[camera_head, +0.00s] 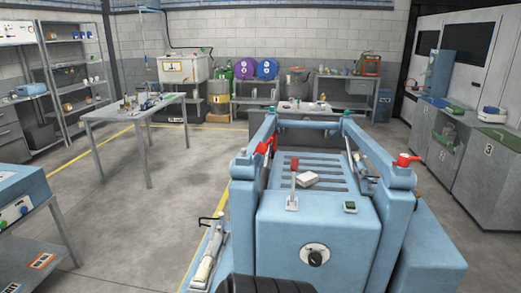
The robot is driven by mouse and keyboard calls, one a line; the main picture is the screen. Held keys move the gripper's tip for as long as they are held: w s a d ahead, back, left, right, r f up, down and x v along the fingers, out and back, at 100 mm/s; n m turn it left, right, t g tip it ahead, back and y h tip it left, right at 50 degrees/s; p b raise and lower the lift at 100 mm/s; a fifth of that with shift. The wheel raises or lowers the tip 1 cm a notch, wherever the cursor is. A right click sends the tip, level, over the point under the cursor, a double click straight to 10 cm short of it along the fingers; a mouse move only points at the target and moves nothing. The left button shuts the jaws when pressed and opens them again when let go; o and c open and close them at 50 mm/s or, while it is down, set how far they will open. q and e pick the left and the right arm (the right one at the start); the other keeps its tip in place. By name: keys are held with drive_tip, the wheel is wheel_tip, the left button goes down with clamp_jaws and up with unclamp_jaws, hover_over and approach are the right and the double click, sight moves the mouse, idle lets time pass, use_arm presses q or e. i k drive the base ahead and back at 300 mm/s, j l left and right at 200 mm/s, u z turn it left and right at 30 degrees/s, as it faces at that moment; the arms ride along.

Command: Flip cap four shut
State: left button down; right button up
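I cannot make out a cap marked four in the head view. A purple round reel or drum (245,69) and a blue one (267,69) stand side by side on a rack at the back wall. Both carry small pale marks that are too small to read. Any caps on them are too small to tell open from shut. Neither of my grippers can be made out in this view.
A large blue machine (283,232) with red handles (408,160) fills the near middle. A grey table (143,104) with small items stands at left. Grey cabinets (487,178) line the right. Open floor (120,215) lies between table and machine.

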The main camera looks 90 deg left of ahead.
sight(262, 148)
drive_tip(key=i+u, duration=0.2)
drive_tip(key=u, duration=0.25)
drive_tip(key=i+l+u, duration=0.1)
drive_tip(key=u, duration=0.35)
drive_tip(key=i+l+u, duration=0.15)
drive_tip(key=u, duration=0.3)
drive_tip(key=i+l+u, duration=0.2)
drive_tip(key=u, duration=0.2)
drive_tip(key=i+l+u, duration=0.1)
drive_tip(key=u, duration=0.35)
drive_tip(key=i+l+u, duration=0.15)
drive_tip(key=u, duration=0.3)
drive_tip(key=i+l+u, duration=0.1)
drive_tip(key=u, duration=0.4)
drive_tip(key=l+u, duration=0.3)
drive_tip(key=u, duration=0.35)
drive_tip(key=k+l, duration=0.05)
drive_tip(key=k, duration=0.05)
